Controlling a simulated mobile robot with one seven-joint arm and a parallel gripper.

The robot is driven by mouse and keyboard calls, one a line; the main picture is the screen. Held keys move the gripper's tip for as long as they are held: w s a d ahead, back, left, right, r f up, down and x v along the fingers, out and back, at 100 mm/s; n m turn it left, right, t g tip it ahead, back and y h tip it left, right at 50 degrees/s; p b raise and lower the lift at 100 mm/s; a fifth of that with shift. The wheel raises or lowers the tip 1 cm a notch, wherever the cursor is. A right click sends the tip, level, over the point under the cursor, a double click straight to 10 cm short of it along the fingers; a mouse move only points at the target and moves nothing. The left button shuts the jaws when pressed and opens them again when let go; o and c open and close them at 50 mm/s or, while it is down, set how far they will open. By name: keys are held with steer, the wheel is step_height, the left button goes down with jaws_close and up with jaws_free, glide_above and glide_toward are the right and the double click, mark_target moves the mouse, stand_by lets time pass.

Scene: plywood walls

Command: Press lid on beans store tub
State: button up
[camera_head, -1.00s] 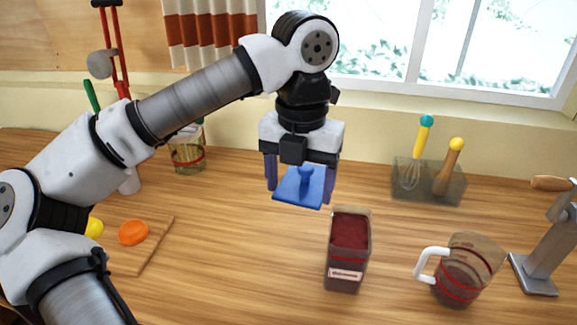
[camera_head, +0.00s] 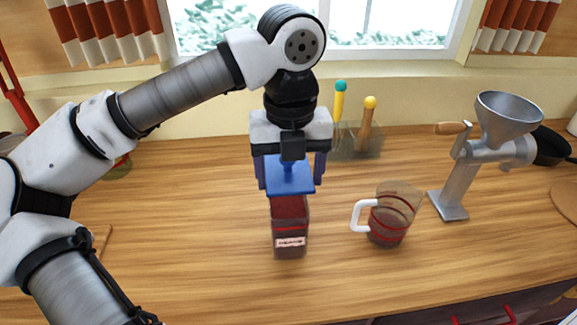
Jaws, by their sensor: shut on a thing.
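My gripper (camera_head: 290,176) is shut on the knob of a blue square lid (camera_head: 289,187). The lid is over the top of the beans store tub (camera_head: 290,226), a clear tall tub with dark red contents and a white label at the front. The lid covers the tub's back rim in this view. A strip of the red contents shows below the lid's front edge. I cannot tell whether the lid touches the rim.
A clear measuring jug (camera_head: 392,217) with a white handle and red bands stands right of the tub. A metal grinder (camera_head: 470,165) stands further right. A grey utensil holder (camera_head: 356,142) is behind my gripper. The counter (camera_head: 190,235) left of the tub is clear.

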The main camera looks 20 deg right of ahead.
steer(key=shift+f+b, duration=1.85)
steer(key=shift+f, duration=0.95)
steer(key=shift+f+b, duration=0.15)
steer(key=shift+b, duration=1.05)
stand_by(0.8)
stand_by(0.4)
steer(key=o, duration=1)
steer(key=shift+o, duration=0.5)
steer(key=shift+r+p, duration=2.55)
steer(key=shift+r, duration=1.5)
